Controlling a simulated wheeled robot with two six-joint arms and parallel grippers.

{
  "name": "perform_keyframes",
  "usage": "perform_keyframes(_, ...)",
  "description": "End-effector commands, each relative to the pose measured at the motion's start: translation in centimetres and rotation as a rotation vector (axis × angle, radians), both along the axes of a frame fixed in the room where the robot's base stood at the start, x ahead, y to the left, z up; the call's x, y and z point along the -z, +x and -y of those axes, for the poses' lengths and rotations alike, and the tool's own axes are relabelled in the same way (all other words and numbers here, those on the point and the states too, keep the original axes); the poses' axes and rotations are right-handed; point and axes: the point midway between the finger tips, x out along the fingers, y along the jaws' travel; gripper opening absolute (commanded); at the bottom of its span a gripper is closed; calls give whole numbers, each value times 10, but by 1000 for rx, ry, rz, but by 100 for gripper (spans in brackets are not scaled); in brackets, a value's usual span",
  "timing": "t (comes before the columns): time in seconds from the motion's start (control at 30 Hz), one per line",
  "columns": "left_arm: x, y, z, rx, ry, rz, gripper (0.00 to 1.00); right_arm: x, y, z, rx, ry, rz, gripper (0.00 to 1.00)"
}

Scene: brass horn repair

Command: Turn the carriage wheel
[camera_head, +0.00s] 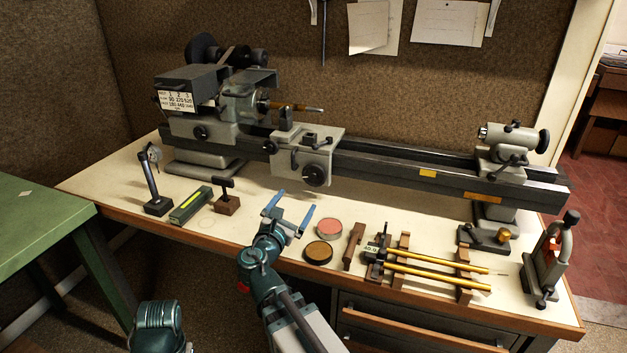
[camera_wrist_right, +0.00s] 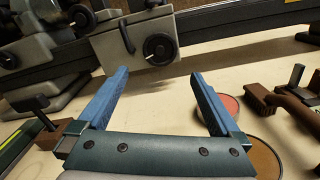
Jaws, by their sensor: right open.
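The carriage wheel (camera_head: 316,175) is a black round handwheel on the front of the grey carriage (camera_head: 325,146), which sits on the lathe bed. In the right wrist view the wheel (camera_wrist_right: 159,49) is ahead of the fingers, a little above the middle. My right gripper (camera_head: 291,209) has blue fingers spread open and empty. It is over the bench in front of the wheel, apart from it; the fingers also show in the right wrist view (camera_wrist_right: 158,98). Part of my left arm shows at the lower left of the head view, but its gripper fingers do not.
The lathe bed (camera_head: 400,170) runs along the bench. Two round tins, a pink one (camera_head: 328,229) and a brown one (camera_head: 318,252), lie right of my gripper. A wooden rack with brass tubes (camera_head: 430,277) is farther right. A dial stand (camera_head: 157,203) and green box (camera_head: 190,205) stand left.

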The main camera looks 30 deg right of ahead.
Motion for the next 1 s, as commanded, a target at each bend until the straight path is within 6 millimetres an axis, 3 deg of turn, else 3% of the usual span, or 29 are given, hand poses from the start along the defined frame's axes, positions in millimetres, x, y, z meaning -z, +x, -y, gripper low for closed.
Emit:
perform_keyframes(0.17,0,0,0,0,0,0,27,0,14,15,4,3,1,100)
perform_keyframes(0.6,0,0,0,0,0,0,27,0,70,81,4,5,2,100)
perform_keyframes(1.0,0,0,0,0,0,0,27,0,89,104,2,5,2,100)
